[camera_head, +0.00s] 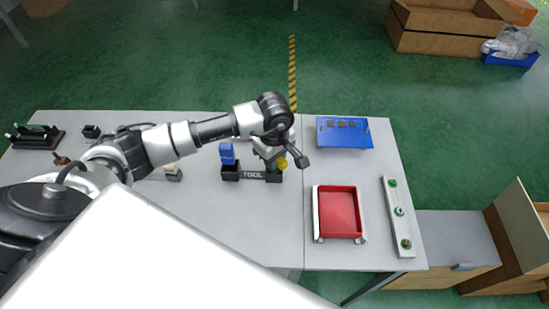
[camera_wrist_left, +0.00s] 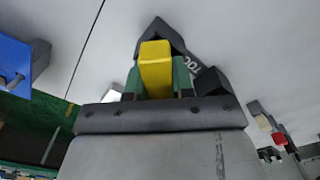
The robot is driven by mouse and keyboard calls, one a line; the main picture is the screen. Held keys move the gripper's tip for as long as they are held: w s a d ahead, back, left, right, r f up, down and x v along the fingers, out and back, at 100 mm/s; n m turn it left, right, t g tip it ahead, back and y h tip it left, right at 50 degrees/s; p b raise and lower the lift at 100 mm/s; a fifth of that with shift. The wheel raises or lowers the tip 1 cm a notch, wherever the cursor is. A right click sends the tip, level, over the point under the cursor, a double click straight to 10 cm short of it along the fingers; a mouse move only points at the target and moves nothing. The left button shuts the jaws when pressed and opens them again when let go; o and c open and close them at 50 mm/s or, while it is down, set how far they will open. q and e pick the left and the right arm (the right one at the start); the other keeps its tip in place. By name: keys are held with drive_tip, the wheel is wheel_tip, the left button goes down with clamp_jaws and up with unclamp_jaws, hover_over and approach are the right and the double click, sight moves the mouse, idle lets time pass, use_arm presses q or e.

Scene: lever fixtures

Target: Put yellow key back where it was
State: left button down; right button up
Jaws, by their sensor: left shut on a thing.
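The yellow key (camera_head: 282,163) is held in my left gripper (camera_head: 275,158) above the right end of the dark TOOL holder (camera_head: 253,175). In the left wrist view the yellow key (camera_wrist_left: 156,68) sits between the green-padded fingers of my left gripper (camera_wrist_left: 158,85), which is shut on it. Right behind it is a dark socket of the holder (camera_wrist_left: 160,32). I cannot tell whether the key's lower end is inside the socket. A blue key (camera_head: 227,153) stands upright in the holder's left socket. My right gripper is not in view.
A red tray (camera_head: 340,212) lies to the right on the grey table (camera_head: 215,225). Small dark fixtures (camera_head: 36,136) stand far left.

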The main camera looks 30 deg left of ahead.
use_arm(q)
drive_tip(key=shift+f, duration=0.8)
drive_tip(key=c, duration=1)
unclamp_jaws()
drive_tip(key=shift+r, duration=0.1)
drive_tip(key=shift+r, duration=0.2)
wheel_tip(320, 180, up, 10)
drive_tip(key=b, duration=0.2)
drive_tip(key=shift+r+b, duration=0.25)
drive_tip(key=shift+b, duration=0.1)
drive_tip(key=shift+r, duration=0.65)
